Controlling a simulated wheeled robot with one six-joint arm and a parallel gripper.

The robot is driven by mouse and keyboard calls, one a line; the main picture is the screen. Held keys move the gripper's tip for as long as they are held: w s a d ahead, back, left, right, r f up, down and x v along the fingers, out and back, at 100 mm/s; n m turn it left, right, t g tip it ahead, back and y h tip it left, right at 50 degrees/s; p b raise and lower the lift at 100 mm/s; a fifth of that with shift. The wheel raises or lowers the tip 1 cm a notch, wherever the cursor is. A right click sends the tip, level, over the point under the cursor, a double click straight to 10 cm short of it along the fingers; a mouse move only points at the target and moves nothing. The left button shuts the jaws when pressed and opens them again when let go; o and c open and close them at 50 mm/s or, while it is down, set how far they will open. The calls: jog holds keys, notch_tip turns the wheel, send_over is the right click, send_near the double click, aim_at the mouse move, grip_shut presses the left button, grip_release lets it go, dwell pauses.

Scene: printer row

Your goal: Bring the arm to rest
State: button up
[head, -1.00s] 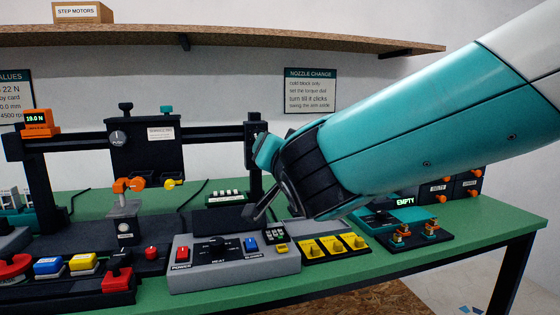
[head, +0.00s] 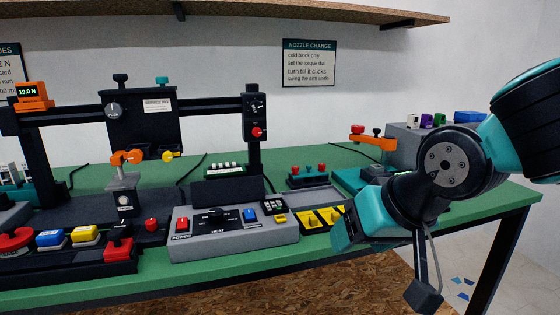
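My arm comes in from the right edge and is folded, with a teal and black joint at the right and a round grey flange facing the camera. My gripper (head: 350,228) is the teal and black end pointing left and down, over the right part of the green bench (head: 310,268). Its fingers do not show clearly, so I cannot tell whether it is open or shut. A dark block on a thin bracket hangs below the wrist, past the bench's front edge. Nothing is seen held.
The grey control box (head: 235,245) and yellow switches (head: 312,221) are left of my gripper. Behind stand a small block with red and teal knobs (head: 308,175), an orange lever (head: 372,141) and a grey box (head: 430,143). The printer gantry (head: 143,120) fills the left.

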jog(key=s+d+f+n+g, duration=0.25)
jog(key=s+n+g, duration=0.2)
jog(key=s, duration=0.85)
notch_tip(320, 180, up, 15)
jog(key=s+g+p, duration=0.1)
jog(key=p, duration=1.3)
jog(key=shift+d+f, duration=0.2)
jog(key=shift+d, duration=0.25)
jog(key=shift+s, duration=0.1)
dwell(0.7)
